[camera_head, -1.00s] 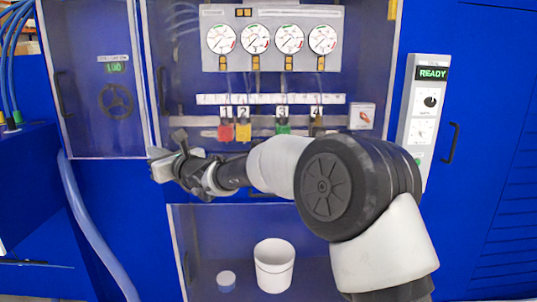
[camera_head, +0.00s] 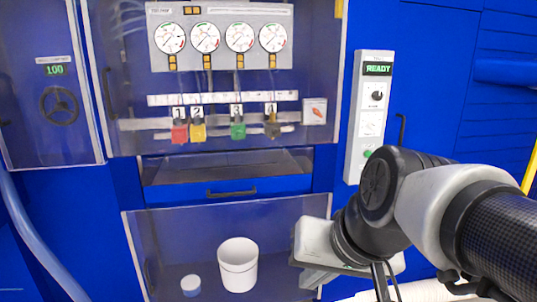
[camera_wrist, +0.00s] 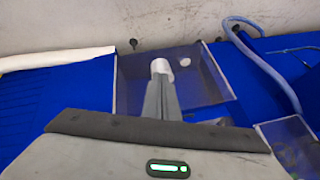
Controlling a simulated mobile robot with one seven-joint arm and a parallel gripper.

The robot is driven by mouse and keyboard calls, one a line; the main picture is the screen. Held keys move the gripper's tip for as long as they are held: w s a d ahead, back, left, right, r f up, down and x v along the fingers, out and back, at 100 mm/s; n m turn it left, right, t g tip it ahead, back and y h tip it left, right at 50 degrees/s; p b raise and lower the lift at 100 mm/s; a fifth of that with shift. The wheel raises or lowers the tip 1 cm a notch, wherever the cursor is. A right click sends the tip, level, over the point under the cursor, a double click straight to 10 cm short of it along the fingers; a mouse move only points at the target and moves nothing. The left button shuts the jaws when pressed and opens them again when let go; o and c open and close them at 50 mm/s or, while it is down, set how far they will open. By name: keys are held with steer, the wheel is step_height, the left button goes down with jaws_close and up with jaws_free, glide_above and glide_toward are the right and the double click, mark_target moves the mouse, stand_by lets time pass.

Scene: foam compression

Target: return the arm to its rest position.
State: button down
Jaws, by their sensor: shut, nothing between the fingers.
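My arm is folded at the lower right of the head view, with its elbow bent in front of the blue cabinet. My gripper (camera_head: 314,278) hangs low at the right edge of the clear-walled lower bin, partly hidden by my own arm. In the wrist view my gripper's fingers (camera_wrist: 161,88) are together with nothing between them. They point toward the bin (camera_wrist: 128,85) and overlap the white cup (camera_wrist: 160,66) in the picture. I see no contact with the cup.
The lower bin (camera_head: 135,240) holds a white cup (camera_head: 238,266) and a small white-topped jar (camera_head: 190,285). Above are numbered coloured clips, several gauges (camera_head: 205,38) and a READY panel (camera_head: 370,115). A blue hose (camera_head: 30,235) runs at left.

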steer(key=s+d+f+h, duration=0.2)
steer(key=s+d+h, duration=0.15)
steer(key=d, duration=0.35)
step_height(320, 180, up, 25)
steer(key=p, duration=2.5)
steer(key=shift+s+n+y, duration=0.3)
steer(key=shift+n+y, duration=0.1)
steer(key=shift+y, duration=0.05)
steer(key=shift+d, duration=0.1)
